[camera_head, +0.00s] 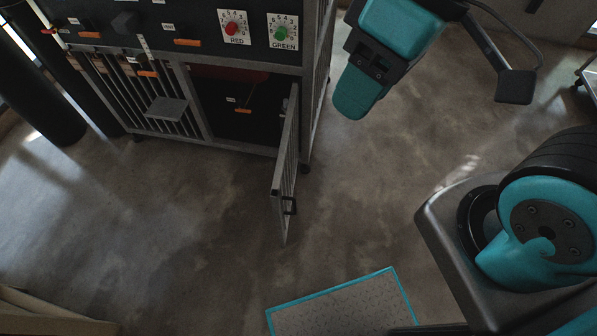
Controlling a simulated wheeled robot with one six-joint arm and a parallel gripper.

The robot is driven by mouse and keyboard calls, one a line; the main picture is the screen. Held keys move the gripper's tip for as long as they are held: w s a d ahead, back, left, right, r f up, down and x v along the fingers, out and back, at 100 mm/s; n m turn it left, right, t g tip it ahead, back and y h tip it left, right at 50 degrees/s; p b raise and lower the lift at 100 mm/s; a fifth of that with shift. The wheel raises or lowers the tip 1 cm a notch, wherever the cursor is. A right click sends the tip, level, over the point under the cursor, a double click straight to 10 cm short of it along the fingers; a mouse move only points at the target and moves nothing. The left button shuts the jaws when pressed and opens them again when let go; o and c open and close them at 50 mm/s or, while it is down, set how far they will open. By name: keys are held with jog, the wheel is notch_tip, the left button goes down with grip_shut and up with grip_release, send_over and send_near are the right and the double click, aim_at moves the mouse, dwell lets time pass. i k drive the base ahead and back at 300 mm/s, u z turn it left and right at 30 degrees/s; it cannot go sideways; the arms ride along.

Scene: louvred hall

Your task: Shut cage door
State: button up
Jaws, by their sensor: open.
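The cage door (285,165) is a grey barred panel low on the cabinet (305,75). It stands wide open, swung out towards me from the right side of the dark cage opening (240,110). A small dark handle (290,206) sits near its free end. My gripper (358,88), teal and dark grey, is above and to the right of the door, apart from it. Only part of the gripper shows clearly; it is open, and nothing is seen held in it.
The cabinet front has a red dial (232,29), a green dial (282,34) and several orange-handled parts. A barred panel with a grey ledge (168,110) is left of the opening. A teal-edged mat (345,305) lies in front. The floor around the door is clear.

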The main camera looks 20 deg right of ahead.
aim_at(282, 192)
jog(key=z, duration=1.3)
jog(key=i, duration=0.75)
jog(key=u, duration=3.05)
jog(key=k, duration=0.95)
jog(key=z, duration=0.85)
jog(key=i, duration=0.5)
